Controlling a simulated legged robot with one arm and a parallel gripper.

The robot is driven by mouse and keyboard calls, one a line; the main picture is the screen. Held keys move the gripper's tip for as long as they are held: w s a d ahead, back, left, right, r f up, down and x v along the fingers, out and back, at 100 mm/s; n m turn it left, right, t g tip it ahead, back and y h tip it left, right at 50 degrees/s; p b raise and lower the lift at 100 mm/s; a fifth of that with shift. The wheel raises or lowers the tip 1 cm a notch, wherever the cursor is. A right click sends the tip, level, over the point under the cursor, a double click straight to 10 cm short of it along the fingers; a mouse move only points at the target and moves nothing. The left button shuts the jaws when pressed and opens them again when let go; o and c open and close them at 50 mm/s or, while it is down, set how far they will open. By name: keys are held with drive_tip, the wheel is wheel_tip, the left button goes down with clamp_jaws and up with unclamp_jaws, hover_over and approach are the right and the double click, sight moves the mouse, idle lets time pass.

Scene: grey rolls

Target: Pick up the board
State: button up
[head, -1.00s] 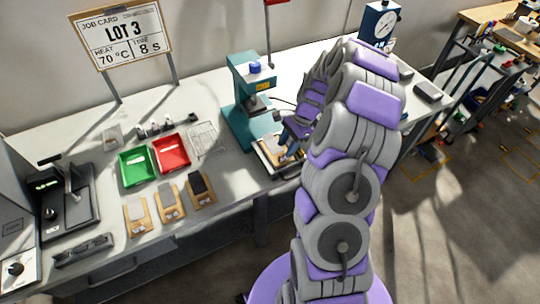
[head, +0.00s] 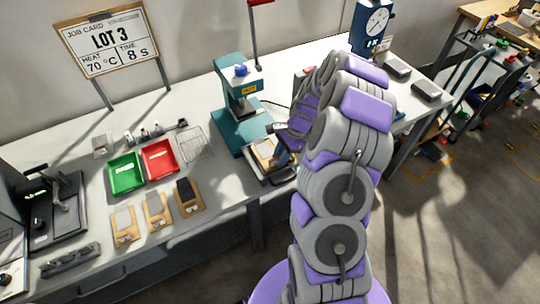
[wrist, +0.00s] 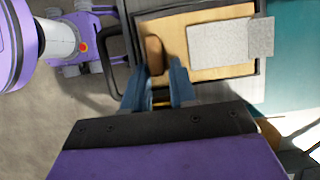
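The tan board (wrist: 225,62) carries a light grey rectangle and lies in a dark-framed tray (wrist: 185,10). In the head view the board (head: 264,152) is at the front of the teal press, partly hidden by my arm. A brown knob (wrist: 154,56) stands near the board's left edge in the wrist view. My gripper (wrist: 158,72) has its two blue fingers apart, at the knob, with a gap between them. I cannot tell whether either finger touches the knob. In the head view my gripper (head: 282,145) is beside the board's right edge.
The teal press (head: 240,100) stands just behind the board. Green (head: 125,174) and red (head: 160,159) trays and a wire rack (head: 194,145) are to its left. Several tan boards with pads (head: 157,210) lie along the front edge. A dial gauge (head: 374,25) stands at the back right.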

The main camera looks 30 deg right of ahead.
drive_tip(key=shift+d+f, duration=0.1)
drive_tip(key=shift+c, duration=0.8)
drive_tip(key=shift+a, duration=0.25)
drive_tip(key=shift+c, duration=0.7)
drive_tip(key=shift+a, duration=1.15)
clamp_jaws()
drive_tip(key=shift+d, duration=0.45)
